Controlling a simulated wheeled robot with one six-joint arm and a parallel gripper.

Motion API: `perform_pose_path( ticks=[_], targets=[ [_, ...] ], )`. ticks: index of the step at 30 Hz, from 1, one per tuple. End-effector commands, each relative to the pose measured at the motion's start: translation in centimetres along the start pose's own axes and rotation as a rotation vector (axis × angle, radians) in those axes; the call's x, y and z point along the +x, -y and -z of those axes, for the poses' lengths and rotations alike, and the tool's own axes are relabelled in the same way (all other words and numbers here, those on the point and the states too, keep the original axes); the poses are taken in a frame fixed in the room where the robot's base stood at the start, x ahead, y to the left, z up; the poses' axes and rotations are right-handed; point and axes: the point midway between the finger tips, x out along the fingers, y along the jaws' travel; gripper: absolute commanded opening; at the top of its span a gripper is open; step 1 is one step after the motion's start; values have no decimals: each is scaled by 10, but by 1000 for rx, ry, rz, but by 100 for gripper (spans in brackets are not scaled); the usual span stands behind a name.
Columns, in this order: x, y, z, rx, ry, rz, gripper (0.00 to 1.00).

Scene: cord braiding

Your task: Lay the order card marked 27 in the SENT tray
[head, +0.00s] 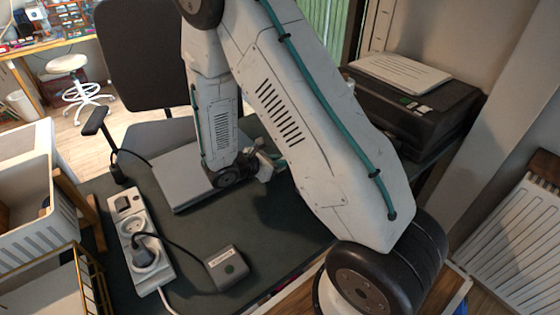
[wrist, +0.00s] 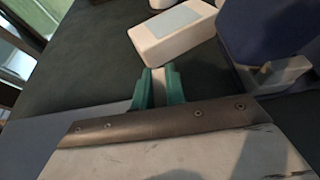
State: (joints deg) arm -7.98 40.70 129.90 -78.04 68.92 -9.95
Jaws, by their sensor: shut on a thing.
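My gripper (head: 262,164) is low over the dark desk, beside the right end of a closed grey laptop-like slab (head: 172,176). In the wrist view its teal fingers (wrist: 158,88) are shut on a small pale thing (wrist: 159,87). Only a short strip of it shows between the fingers, and I cannot tell whether it is the order card. No number 27 is readable in either view. No tray marked SENT can be made out. My arm hides much of the desk's middle and right in the head view.
A white box with a pale blue label (wrist: 174,35) lies just beyond the fingers, with a dark blue object (wrist: 268,35) to its right. A power strip (head: 140,238) and a small grey box (head: 227,267) lie on the desk. A printer (head: 425,112) stands at right.

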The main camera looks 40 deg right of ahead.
Motion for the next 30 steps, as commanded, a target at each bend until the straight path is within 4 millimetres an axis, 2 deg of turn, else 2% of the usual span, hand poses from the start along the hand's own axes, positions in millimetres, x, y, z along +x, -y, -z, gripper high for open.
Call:
perform_pose_path(
  ticks=[6,7,9,20,23,30],
  targets=[
    [1,0,2,-2,0,0,0],
    [1,0,3,-1,0,0,16],
    [1,0,2,-1,0,0,35],
    [-1,0,-1,1,0,-1,35],
    [-14,-1,0,1,0,-4,35],
    [-65,-1,0,-1,-1,-7,35]
  ],
)
